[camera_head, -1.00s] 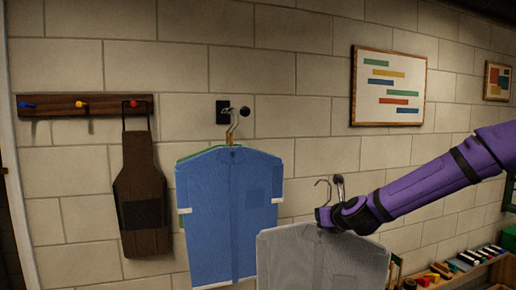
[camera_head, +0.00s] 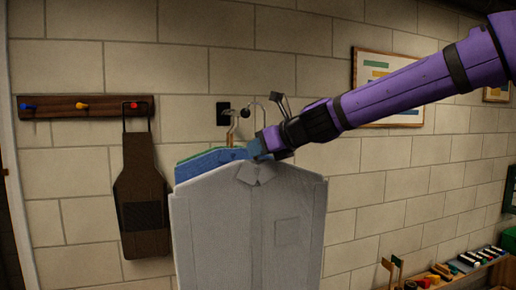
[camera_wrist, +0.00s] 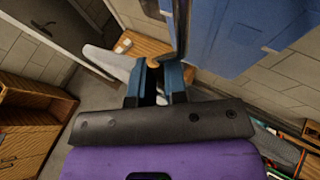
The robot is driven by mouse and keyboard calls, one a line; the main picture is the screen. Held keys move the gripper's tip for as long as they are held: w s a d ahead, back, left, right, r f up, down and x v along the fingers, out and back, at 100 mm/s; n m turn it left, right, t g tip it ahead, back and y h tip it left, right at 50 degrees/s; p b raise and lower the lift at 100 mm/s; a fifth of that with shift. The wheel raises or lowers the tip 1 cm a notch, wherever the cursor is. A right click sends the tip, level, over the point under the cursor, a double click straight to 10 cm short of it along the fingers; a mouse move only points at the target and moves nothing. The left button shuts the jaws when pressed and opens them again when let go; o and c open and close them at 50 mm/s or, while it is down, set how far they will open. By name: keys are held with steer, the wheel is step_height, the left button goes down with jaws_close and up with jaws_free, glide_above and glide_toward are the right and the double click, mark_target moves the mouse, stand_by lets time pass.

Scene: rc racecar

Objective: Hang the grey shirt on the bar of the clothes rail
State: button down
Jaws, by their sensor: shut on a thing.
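The grey shirt (camera_head: 245,225) hangs from its hanger in front of the other shirts in the head view. My gripper (camera_head: 258,148) is shut on the grey shirt's hanger just above the collar. The hanger's hook (camera_head: 262,105) stands up above my fingers, close to the round dark end of the wall-mounted rail (camera_head: 244,113). I cannot tell whether the hook touches the bar. A blue shirt (camera_head: 205,166) with a green one behind it hangs on the rail, mostly hidden by the grey shirt. In the wrist view my fingers (camera_wrist: 157,84) close on the hanger, with the blue shirt (camera_wrist: 245,35) beside them.
A dark apron (camera_head: 142,190) hangs from a wooden peg board (camera_head: 85,106) on the left. A framed picture (camera_head: 405,112) is partly behind my arm. A low shelf of small items (camera_head: 455,268) stands at lower right. The wall between is clear.

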steer(key=shift+a+r, duration=0.1)
steer(key=shift+r, duration=0.05)
steer(key=shift+w+a, duration=0.2)
steer(key=shift+w, duration=0.3)
steer(key=w+a, duration=0.3)
steer(key=w, duration=1)
steer(key=shift+w+a+f, duration=0.2)
steer(key=shift+a+f, duration=0.15)
stand_by(0.7)
steer(key=c, duration=1.1)
jaws_free()
steer(key=shift+f, duration=0.1)
